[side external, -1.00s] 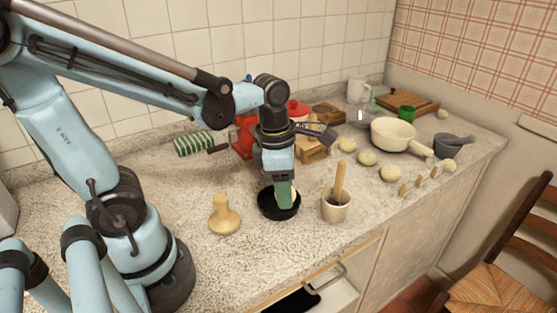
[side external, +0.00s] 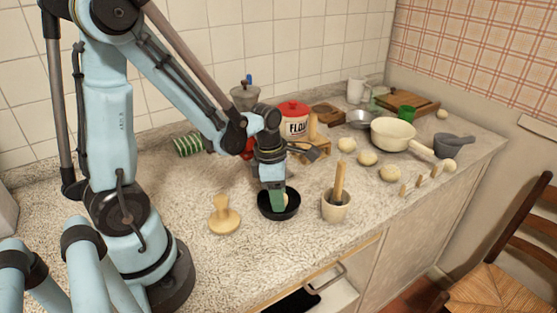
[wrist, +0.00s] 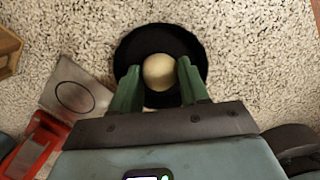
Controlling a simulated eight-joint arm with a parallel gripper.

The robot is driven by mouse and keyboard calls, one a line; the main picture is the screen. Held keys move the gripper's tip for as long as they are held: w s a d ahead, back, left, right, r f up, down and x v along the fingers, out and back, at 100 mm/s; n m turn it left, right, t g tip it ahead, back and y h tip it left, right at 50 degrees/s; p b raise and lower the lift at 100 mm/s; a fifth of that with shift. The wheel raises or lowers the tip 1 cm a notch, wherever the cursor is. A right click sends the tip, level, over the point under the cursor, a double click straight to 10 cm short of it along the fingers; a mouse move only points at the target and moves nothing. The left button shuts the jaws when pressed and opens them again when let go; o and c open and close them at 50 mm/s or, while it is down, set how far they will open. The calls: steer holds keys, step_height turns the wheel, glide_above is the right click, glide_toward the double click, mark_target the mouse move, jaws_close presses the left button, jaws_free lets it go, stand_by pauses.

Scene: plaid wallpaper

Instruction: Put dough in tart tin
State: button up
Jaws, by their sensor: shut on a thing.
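My gripper (side external: 279,206) points down into the black round tart tin (side external: 263,208) on the counter. Its green fingers are shut on a pale dough ball (wrist: 159,72), one finger on each side. In the wrist view the ball lies within the outline of the dark tin (wrist: 160,34). In the side view a little of the dough shows beside a finger; whether it touches the tin's bottom is hidden. Other pale dough balls (side external: 367,158) rest on the counter to the right.
A cup with a wooden pestle (side external: 336,206) stands close right of the tin, and a wooden tamper (side external: 223,215) stands left. Behind are a red-lidded flour canister (side external: 294,121) and a wooden block with a spatula (side external: 306,151). Counter in front is clear.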

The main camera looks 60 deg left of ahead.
steer(key=shift+f, duration=0.2)
steer(key=o, duration=0.8)
steer(key=shift+c, duration=0.2)
step_height(320, 180, up, 12)
steer(key=s, duration=0.1)
steer(key=d+m+t, duration=0.1)
steer(key=m+t, duration=0.1)
steer(key=m, duration=0.7)
steer(key=d+m+t, duration=0.2)
steer(key=m, duration=0.8)
steer(key=d+r+m+t, duration=0.1)
steer(key=m+t, duration=0.1)
steer(key=m, duration=0.8)
steer(key=shift+s+d+y, duration=0.25)
steer(key=shift+d+y, duration=0.15)
